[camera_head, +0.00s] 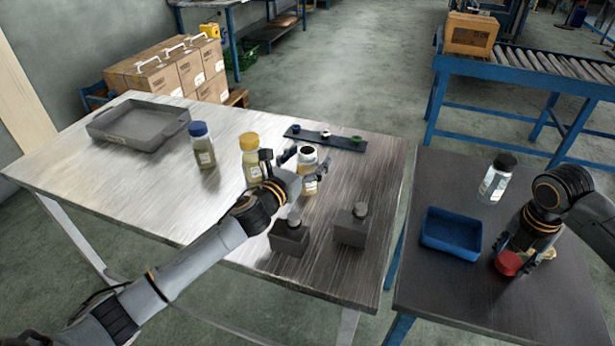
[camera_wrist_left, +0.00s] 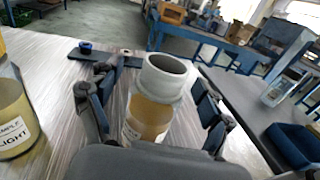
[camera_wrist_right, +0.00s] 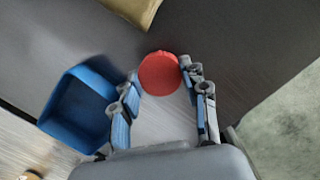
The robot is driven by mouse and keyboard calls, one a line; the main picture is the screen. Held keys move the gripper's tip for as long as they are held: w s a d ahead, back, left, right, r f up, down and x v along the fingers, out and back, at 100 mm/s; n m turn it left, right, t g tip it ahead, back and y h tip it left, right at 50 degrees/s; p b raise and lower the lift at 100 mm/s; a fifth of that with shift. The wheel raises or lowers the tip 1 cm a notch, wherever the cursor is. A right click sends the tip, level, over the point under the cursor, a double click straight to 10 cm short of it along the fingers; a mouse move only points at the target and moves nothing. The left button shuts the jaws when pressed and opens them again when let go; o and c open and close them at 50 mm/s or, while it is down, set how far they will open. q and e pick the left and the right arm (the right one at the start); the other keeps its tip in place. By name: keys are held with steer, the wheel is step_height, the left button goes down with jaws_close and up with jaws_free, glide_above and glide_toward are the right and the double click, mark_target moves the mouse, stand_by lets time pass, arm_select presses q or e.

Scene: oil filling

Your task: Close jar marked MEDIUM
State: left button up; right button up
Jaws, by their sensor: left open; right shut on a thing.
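An open, lidless jar (camera_head: 308,157) with amber contents stands upright near the right side of the metal table. It shows large in the left wrist view (camera_wrist_left: 150,112); its label is partly hidden and I cannot read it. My left gripper (camera_head: 294,168) is open, with its fingers on either side of this jar. My right gripper (camera_head: 513,250) is shut on a red lid (camera_head: 508,263) over the dark right table. The lid shows between the fingertips in the right wrist view (camera_wrist_right: 160,73).
A blue-lidded jar (camera_head: 203,150) and a yellow-lidded jar (camera_head: 250,165), labelled LIGHT in the left wrist view, stand left. Two dark blocks (camera_head: 289,240) (camera_head: 350,228) sit in front. A blue bin (camera_head: 450,238) and black-lidded jar (camera_head: 495,182) stand right. A grey tray (camera_head: 138,128) lies far left.

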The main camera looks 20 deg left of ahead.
mark_target(308, 150)
arm_select(q)
steer(key=shift+c, duration=0.2)
jaws_close()
stand_by(0.3)
steer(key=shift+r, duration=0.25)
steer(key=shift+r+p, duration=0.35)
steer(key=shift+r, duration=1.15)
arm_select(e)
steer(key=shift+r, duration=0.35)
steer(key=shift+r+p, duration=0.6)
steer(key=shift+f, duration=0.1)
arm_select(q)
steer(key=s+a+r, duration=0.3)
steer(key=s+r, duration=0.6)
steer(key=s, duration=0.4)
steer(key=shift+s+a+r+b, duration=0.2)
steer(key=shift+a+r+b, duration=0.1)
steer(key=shift+a, duration=0.1)
arm_select(e)
steer(key=shift+f, duration=0.2)
